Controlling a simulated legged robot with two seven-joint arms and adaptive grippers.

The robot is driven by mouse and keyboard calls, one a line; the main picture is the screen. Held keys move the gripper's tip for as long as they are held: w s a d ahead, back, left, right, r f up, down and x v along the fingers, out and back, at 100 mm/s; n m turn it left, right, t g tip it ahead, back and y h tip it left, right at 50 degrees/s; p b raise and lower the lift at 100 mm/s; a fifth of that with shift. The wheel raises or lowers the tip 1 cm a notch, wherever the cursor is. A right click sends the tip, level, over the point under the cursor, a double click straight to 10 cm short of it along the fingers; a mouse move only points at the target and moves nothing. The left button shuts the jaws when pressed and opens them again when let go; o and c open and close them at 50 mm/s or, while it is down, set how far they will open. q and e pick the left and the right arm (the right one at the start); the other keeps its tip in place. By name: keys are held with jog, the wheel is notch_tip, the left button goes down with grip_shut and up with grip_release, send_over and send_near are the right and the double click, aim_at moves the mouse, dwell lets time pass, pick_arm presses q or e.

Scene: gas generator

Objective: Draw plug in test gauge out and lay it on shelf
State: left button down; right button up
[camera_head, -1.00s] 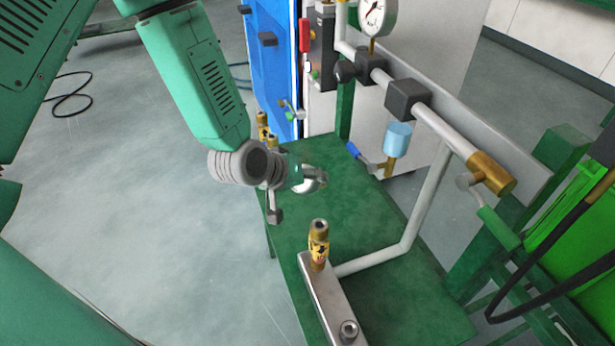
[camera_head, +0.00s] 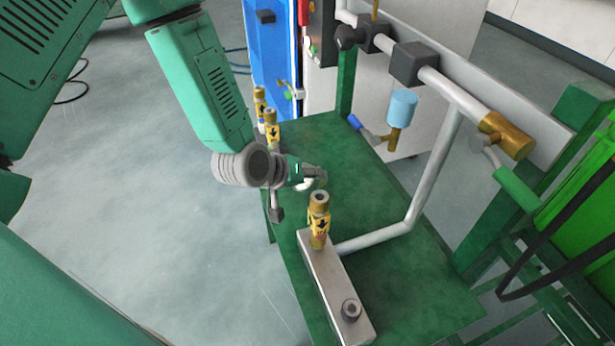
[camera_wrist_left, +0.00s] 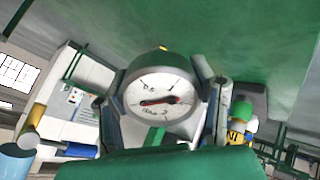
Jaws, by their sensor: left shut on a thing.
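The test gauge (camera_wrist_left: 160,92) has a round white dial with a red needle and faces the camera in the left wrist view. My left gripper (camera_wrist_left: 165,112) is shut on it, with one finger on each side of its case. In the head view my left gripper (camera_head: 306,176) holds the gauge (camera_head: 314,185) over the green shelf (camera_head: 375,195); only a small part of the gauge's pale rim shows. I cannot tell whether it touches the shelf. A yellow-and-brass fitting (camera_head: 319,222) stands upright on a metal block (camera_head: 330,280), nearer than the gripper. My right gripper is not in view.
A grey pipe (camera_head: 425,195) runs from the fitting's block up the shelf's right side. A light-blue cylinder (camera_head: 402,108) and a blue-handled valve (camera_head: 360,125) stand at the back. Two more yellow fittings (camera_head: 271,125) are behind the arm. The shelf's middle is clear.

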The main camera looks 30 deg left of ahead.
pick_arm(q)
jog(key=c, duration=0.6)
grip_release()
jog(key=v, duration=1.1)
jog(key=shift+s+a+r, duration=0.1)
jog(key=shift+s+r, duration=0.15)
jog(key=shift+r, duration=0.1)
jog(key=s+f+m+g+y+p, duration=0.1)
jog(key=s+f+m+g, duration=0.1)
jog(key=s+f, duration=0.4)
jog(key=s+f+m+g+y+p, duration=0.1)
jog(key=s+f+m+g, duration=0.1)
jog(key=s+f, duration=0.4)
jog(key=s+a+f+m+g+p, duration=0.1)
jog(key=s+f+g, duration=0.3)
jog(key=s, duration=0.4)
jog(key=shift+s+f+m+y, duration=0.2)
jog(key=shift+f+m, duration=0.05)
jog(key=shift+f, duration=0.2)
jog(key=shift+s+f+m+y, duration=0.2)
jog(key=shift+f+m, duration=0.05)
jog(key=shift+f, duration=0.2)
